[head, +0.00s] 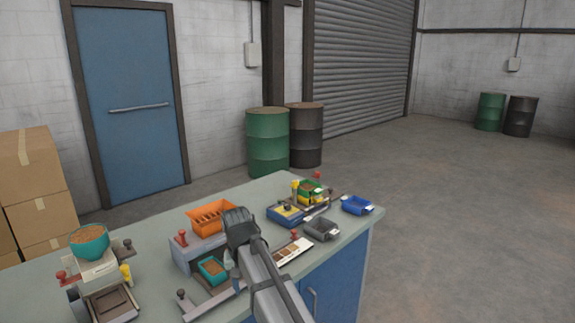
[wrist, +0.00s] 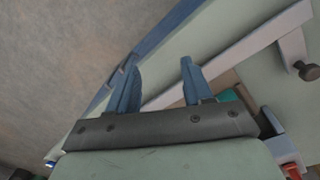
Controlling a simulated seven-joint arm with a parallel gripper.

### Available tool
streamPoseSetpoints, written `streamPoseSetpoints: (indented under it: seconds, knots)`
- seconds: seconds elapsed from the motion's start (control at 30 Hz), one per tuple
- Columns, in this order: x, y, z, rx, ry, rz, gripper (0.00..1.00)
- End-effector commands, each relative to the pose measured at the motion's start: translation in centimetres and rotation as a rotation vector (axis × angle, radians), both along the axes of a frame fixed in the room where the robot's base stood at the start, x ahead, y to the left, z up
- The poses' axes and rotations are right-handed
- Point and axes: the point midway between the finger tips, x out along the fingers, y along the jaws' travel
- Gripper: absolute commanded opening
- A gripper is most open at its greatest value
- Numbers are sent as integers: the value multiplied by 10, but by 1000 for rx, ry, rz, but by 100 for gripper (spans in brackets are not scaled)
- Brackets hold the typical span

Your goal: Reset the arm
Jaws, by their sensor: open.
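My gripper shows in the wrist view (wrist: 158,82) with its two blue-grey fingers apart and nothing between them. It hangs over the front edge of the green-topped bench (head: 150,226). In the head view my arm reaches up from the bottom middle, and its dark end (head: 240,225) is above the bench, in front of the orange tray (head: 212,215). A teal tray of brown fill (head: 213,268) stands just left of my arm.
A teal bowl (head: 89,241) sits on a scale-like stand at the left. Blue (head: 357,205) and grey (head: 321,229) bins, a blue-yellow box (head: 285,214) and a green tray (head: 310,190) crowd the right end. A long grey rail (wrist: 230,58) lies beyond my fingers. Open floor lies right of the bench.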

Motion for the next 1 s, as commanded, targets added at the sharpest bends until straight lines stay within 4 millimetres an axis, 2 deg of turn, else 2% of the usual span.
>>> streamPoseSetpoints:
  seconds: [0.03,0.1,0.33,0.57,0.77,1.0]
  knots:
    - [-12,-29,-18,-10,3,-46,50]
    - [-15,-52,-39,-22,12,-85,50]
    - [-18,-79,-104,-36,61,-100,50]
    - [-35,-110,-173,-47,120,-108,50]
    - [-57,-139,-232,-53,174,-116,50]
    - [-92,-172,-296,-54,239,-130,50]
